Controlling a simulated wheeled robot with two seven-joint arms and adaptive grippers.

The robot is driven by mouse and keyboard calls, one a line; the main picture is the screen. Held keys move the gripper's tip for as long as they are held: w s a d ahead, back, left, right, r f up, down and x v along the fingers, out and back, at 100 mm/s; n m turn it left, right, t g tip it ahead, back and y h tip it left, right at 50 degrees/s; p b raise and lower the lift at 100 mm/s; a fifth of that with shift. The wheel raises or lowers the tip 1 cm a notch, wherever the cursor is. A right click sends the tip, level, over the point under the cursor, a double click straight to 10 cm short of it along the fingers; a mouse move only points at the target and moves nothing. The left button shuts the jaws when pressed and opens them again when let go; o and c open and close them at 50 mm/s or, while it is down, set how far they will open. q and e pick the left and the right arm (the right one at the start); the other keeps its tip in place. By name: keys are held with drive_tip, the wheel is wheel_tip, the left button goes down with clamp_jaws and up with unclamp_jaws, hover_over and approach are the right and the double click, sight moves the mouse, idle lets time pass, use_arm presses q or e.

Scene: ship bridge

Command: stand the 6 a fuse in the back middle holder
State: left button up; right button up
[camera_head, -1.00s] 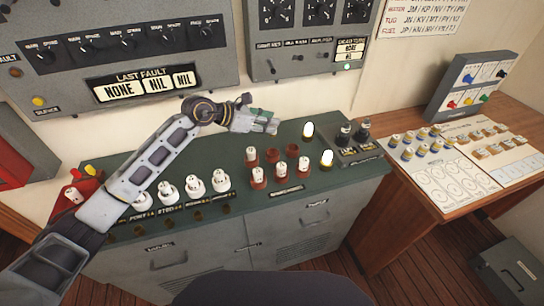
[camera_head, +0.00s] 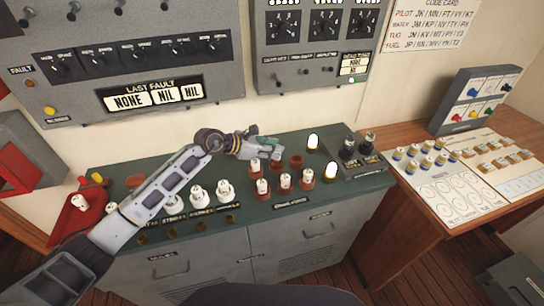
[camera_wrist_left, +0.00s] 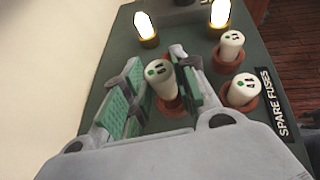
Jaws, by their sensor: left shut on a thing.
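The back middle holder (camera_head: 277,161) looks empty. Front-row fuses (camera_head: 284,181) stand upright in their holders. My right gripper is out of view.
Two lit lamps (camera_head: 313,142) and dark levers (camera_head: 348,150) stand right of the holders. Larger white fuses (camera_head: 198,192) stand to the left, near my forearm. A red tray (camera_head: 70,222) is at far left. The grey panel (camera_head: 120,60) rises behind.

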use_arm(q)
drive_tip(key=shift+f, duration=1.85)
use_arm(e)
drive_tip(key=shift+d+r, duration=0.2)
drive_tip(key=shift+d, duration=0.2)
use_arm(q)
drive_tip(key=shift+f, duration=0.4)
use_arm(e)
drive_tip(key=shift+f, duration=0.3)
